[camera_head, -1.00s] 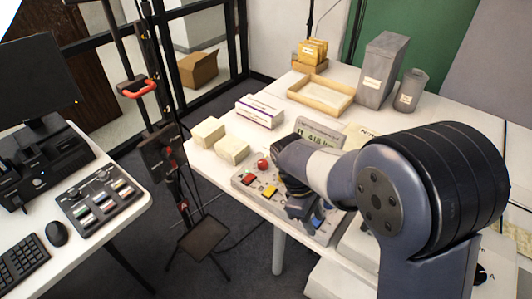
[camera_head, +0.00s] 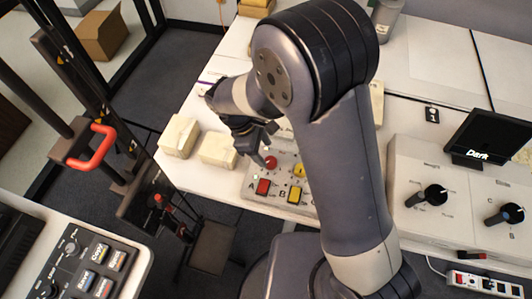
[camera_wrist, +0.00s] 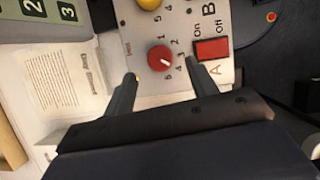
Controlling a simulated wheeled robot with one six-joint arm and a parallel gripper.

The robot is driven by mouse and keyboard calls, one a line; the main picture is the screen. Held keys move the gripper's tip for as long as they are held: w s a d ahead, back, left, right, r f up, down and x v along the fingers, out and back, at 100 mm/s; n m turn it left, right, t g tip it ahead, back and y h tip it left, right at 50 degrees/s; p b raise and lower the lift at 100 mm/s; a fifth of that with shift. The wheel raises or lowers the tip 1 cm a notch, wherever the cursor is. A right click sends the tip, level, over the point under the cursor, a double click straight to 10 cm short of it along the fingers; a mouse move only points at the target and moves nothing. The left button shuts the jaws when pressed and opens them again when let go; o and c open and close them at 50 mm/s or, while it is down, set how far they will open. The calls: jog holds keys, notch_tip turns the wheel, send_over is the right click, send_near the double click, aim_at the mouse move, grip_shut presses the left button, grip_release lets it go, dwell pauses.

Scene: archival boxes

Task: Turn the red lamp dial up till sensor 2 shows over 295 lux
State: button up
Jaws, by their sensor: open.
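The red lamp dial (camera_wrist: 160,58) is a round knob with a small pale mark on its face and printed numbers around it, on a light control panel (camera_wrist: 140,20). It also shows in the head view (camera_head: 271,162). My gripper (camera_wrist: 162,65) is open, with a finger on either side of the dial in the wrist view; I cannot tell whether they touch it. In the head view my gripper (camera_head: 258,148) is just above and left of the dial.
A red button (camera_wrist: 211,49) marked A sits close to my right finger. A yellow knob (camera_wrist: 149,4) is at the top edge. Two cream blocks (camera_head: 179,136) (camera_head: 218,149) stand left of the panel. A Dark screen (camera_head: 486,140) stands at right.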

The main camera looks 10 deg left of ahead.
aim_at(270, 160)
jog(key=shift+x, duration=2.4)
jog(key=c, duration=1)
jog(key=shift+m, duration=0.3)
jog(key=m+g, duration=0.1)
jog(key=m, duration=0.2)
jog(key=shift+w+b, duration=0.15)
jog(key=shift+b, duration=0.2)
jog(key=m+g+y, duration=0.1)
jog(key=m, duration=0.3)
jog(key=shift+w+g+b, duration=0.1)
jog(key=shift+g+b, duration=0.25)
jog(key=shift+g, duration=0.05)
jog(key=shift+m, duration=0.3)
